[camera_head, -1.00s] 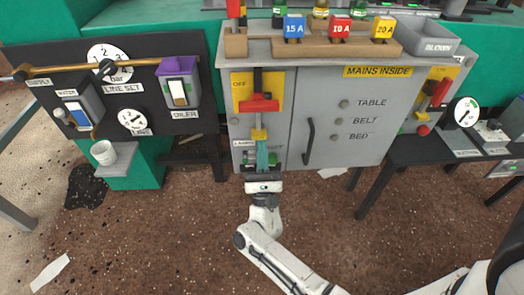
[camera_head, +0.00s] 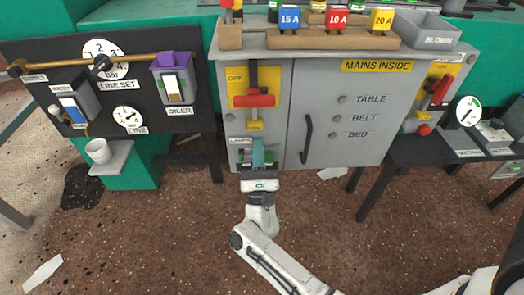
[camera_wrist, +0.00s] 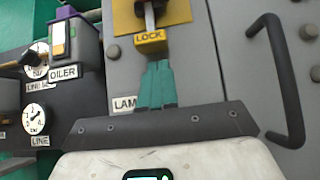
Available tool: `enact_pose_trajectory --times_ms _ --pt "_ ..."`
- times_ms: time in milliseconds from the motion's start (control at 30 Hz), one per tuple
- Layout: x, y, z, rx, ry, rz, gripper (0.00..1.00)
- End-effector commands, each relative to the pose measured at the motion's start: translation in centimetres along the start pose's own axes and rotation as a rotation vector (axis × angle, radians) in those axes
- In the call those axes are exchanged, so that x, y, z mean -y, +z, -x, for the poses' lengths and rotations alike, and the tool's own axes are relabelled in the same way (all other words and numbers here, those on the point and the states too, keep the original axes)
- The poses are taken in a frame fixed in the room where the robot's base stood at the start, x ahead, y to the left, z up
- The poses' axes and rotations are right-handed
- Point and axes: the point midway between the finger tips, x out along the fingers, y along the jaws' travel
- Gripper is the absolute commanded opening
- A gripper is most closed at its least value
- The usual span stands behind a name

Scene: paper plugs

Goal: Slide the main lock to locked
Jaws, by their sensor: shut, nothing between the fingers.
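The main lock is a small yellow block (camera_head: 255,126) below the red switch handle (camera_head: 254,100) on the grey cabinet's left front. In the wrist view the block (camera_wrist: 150,42) reads LOCK and sits at the lower edge of a yellow plate (camera_wrist: 172,12), on a metal stem. The yellow plate by the handle reads OFF in the head view. My gripper (camera_head: 258,148) is shut and empty, pointing up just under the block. Its teal fingertips (camera_wrist: 157,75) are right below the block; I cannot tell whether they touch it.
A LAMPS label (camera_head: 240,141) and a small fitting lie behind my fingers. A dark door handle (camera_head: 308,138) stands out to the right. The OILER box (camera_head: 172,78) and gauges are on the dark panel at left. Open floor lies below the cabinet.

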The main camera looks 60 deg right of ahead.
Motion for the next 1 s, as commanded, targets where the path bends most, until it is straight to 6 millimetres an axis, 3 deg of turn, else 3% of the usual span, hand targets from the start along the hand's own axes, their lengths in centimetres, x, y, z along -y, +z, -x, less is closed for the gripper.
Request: enact_pose_trajectory --times_ms 133,400,600,1000 --pt "-0.7 -1.9 1.7 -0.007 0.003 -0.002 0.0" --pt "-0.7 -1.3 7.4 -0.012 0.006 0.0 0.0" --pt "-0.6 -1.4 10.2 -0.012 0.006 0.0 0.0" --pt "-0.6 -1.3 11.2 -0.011 0.004 0.0 0.0"
